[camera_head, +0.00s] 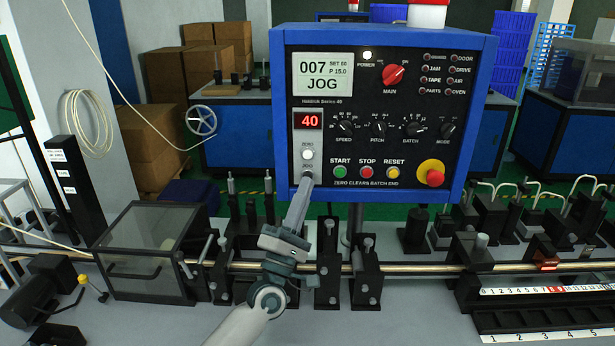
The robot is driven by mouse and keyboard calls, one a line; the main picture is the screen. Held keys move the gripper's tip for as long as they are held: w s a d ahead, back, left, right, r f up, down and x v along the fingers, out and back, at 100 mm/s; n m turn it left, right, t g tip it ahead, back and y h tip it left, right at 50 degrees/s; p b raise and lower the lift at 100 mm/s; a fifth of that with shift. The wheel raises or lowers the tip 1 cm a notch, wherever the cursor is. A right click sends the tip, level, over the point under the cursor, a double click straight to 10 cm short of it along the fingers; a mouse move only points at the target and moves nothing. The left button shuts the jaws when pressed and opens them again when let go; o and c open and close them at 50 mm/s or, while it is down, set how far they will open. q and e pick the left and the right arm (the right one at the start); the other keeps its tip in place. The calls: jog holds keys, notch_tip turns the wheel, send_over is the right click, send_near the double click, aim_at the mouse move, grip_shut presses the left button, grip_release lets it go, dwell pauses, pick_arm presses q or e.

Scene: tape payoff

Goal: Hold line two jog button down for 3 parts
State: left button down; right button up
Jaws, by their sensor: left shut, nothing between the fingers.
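A blue-framed control panel (480,110) stands upright in the middle of the view. Its screen (323,74) reads 007, SET 60, P 15.0 and JOG. Below it, a small counter (308,120) shows a red 40, with a white round button (308,154) beneath. My left gripper (306,182) is shut and empty, its fingertips at the bottom of the counter strip, just below the white button. The tips cover what lies there, so I cannot tell whether they touch or press a button. No button labelled as line two jog is readable. My right gripper is out of view.
START (340,171), STOP (366,172) and RESET (394,173) buttons and a red emergency knob (431,173) sit right of my fingertips. A clear-sided box (152,252) stands left on the bench. Several black stands line a long rod (415,269). A ruler (545,289) lies right.

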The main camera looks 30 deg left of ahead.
pick_arm(q)
jog(key=shift+s, duration=0.1)
jog(key=s+d, duration=0.1)
jog(key=s+p, duration=0.1)
jog(key=s+d, duration=0.1)
jog(key=s, duration=0.1)
jog(key=shift+d, duration=0.3)
dwell(0.4)
jog(key=shift+s+f, duration=0.1)
dwell(0.4)
